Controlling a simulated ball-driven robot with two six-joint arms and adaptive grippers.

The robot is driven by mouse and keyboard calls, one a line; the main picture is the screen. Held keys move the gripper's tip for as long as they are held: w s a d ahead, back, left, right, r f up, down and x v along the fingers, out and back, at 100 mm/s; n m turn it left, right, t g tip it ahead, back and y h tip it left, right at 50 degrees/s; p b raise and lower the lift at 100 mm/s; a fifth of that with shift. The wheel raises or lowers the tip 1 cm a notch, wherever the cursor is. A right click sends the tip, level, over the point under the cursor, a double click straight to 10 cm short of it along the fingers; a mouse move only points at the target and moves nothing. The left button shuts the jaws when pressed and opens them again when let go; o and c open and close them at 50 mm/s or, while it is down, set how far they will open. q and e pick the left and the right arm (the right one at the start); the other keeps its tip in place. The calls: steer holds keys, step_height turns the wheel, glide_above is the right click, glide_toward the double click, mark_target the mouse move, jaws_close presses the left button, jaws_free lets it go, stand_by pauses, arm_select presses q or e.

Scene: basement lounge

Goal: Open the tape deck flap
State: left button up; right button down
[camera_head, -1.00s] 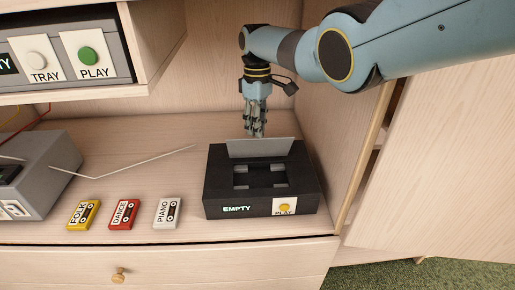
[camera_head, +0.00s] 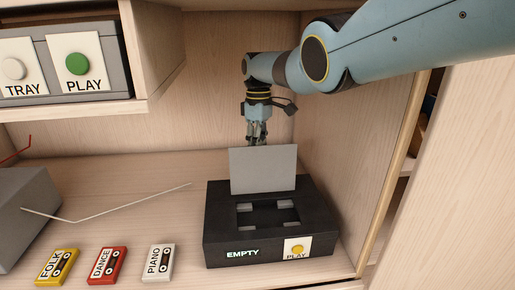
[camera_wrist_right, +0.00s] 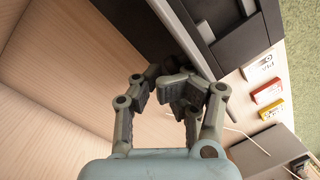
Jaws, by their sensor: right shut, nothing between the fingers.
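My left gripper is not in view.
A grey device (camera_head: 22,215) with a thin rod stands further left. An upper unit with TRAY and PLAY buttons (camera_head: 77,64) is above. The cabinet's side wall is close right.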

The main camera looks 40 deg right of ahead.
steer(key=shift+s+d+f, duration=0.25)
steer(key=shift+s+f, duration=0.1)
steer(key=shift+f, duration=0.05)
steer(key=c, duration=2)
jaws_free()
steer(key=o, duration=0.8)
steer(key=shift+d, duration=0.1)
steer(key=shift+w, duration=0.1)
steer(key=shift+r, duration=0.2)
steer(key=r, duration=0.5)
steer(key=w+r, duration=0.1)
steer(key=r, duration=0.1)
steer(key=shift+d+r, duration=0.15)
steer(key=shift+d, duration=0.05)
